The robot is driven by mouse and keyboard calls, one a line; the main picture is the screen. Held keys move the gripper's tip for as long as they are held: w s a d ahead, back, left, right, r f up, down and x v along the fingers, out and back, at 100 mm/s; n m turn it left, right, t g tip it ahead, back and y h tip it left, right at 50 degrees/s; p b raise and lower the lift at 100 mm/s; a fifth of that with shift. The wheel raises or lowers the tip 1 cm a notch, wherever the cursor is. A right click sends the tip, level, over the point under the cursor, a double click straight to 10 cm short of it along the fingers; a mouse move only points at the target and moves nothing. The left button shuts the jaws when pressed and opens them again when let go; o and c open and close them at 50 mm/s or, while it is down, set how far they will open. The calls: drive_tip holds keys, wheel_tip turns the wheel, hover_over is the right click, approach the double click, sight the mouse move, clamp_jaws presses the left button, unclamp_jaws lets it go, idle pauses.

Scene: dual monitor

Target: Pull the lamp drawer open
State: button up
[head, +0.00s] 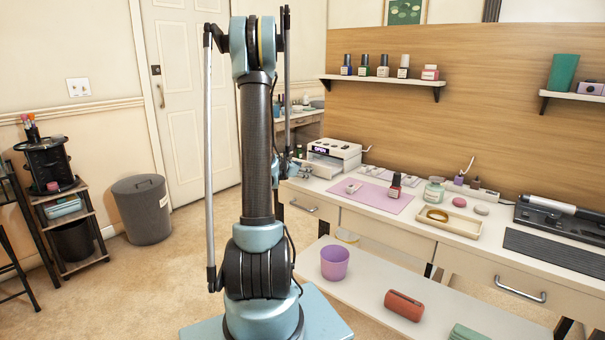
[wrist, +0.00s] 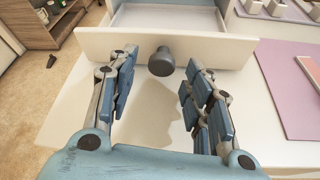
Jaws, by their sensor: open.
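The lamp (head: 335,148) is a white box on the left end of the desk in the head view. Its drawer (wrist: 165,17) stands out from the body in the wrist view, with its pale inside showing behind a cream front panel (wrist: 225,47). A round dark grey knob (wrist: 161,62) sticks out from the panel. My gripper (wrist: 160,76) is open, with one finger on each side of the knob and visible gaps between. In the head view my gripper (head: 284,168) is small and partly hidden by my arm at the lamp's left.
Right of the lamp lie a purple mat (head: 371,196) with a dark bottle (head: 395,187), and a cream tray (head: 447,221). A lower shelf holds a purple cup (head: 334,263). Bare white desktop (wrist: 65,125) lies below my fingers in the wrist view.

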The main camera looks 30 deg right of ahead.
drive_tip(key=v, duration=1)
drive_tip(key=shift+a, duration=0.15)
drive_tip(key=s+a+f+m+g+y, duration=0.2)
drive_tip(key=s+a+m+y, duration=0.4)
drive_tip(key=s+a+m, duration=0.4)
drive_tip(key=s+a+f+m+g+y, duration=0.2)
drive_tip(key=s+a+m, duration=0.8)
drive_tip(key=s+a, duration=1.1)
wheel_tip(320, 180, down, 2)
drive_tip(key=s+y, duration=0.1)
drive_tip(key=y, duration=0.3)
drive_tip(key=shift+s+m, duration=0.2)
drive_tip(key=shift+m, duration=0.1)
